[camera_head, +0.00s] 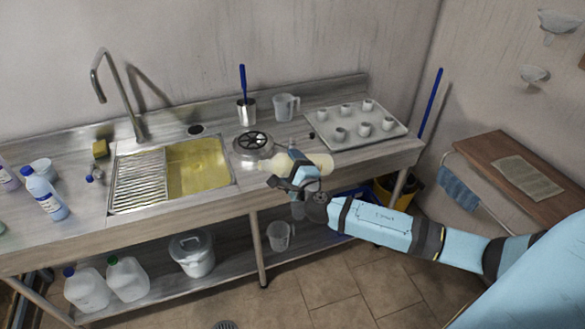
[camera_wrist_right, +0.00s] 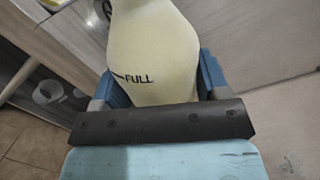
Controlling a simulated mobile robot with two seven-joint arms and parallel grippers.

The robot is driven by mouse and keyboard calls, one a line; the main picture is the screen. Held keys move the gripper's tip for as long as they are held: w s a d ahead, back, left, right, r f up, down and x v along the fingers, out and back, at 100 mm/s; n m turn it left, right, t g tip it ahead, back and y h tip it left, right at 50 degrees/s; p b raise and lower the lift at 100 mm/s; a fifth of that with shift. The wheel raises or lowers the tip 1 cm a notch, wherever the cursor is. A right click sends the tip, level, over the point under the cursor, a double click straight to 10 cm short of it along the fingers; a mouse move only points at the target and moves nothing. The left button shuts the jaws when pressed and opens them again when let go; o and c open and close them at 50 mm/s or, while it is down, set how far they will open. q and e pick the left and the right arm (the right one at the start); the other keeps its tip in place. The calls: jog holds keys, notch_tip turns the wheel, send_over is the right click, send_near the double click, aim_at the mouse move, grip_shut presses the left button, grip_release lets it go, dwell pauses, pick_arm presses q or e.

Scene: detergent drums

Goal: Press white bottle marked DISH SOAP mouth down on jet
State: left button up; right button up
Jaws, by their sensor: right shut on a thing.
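My right gripper (camera_head: 293,178) is shut on a cream-white bottle (camera_head: 320,162) at the counter's front edge. The bottle looks tilted over on its side, its narrower end toward the left. In the right wrist view the bottle (camera_wrist_right: 155,50) sits between the blue fingers (camera_wrist_right: 160,85) and bears the mark FULL; its mouth is cut off, and no DISH SOAP label shows. The jet appears to be the round metal rinser (camera_head: 253,145) with a black spoked top, set in the counter just left of and behind the bottle. They look apart. My left gripper is not in view.
A sink (camera_head: 200,168) with yellowish liquid lies left of the rinser. Behind stand a metal cup with a blue-handled brush (camera_head: 246,108) and a clear jug (camera_head: 286,107). A tray of small cups (camera_head: 380,140) is at right. A blue-capped bottle (camera_head: 46,193) stands far left.

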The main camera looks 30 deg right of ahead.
jog(key=n, duration=0.2)
jog(key=w+n, duration=0.1)
jog(key=n, duration=0.1)
jog(key=shift+d, duration=0.2)
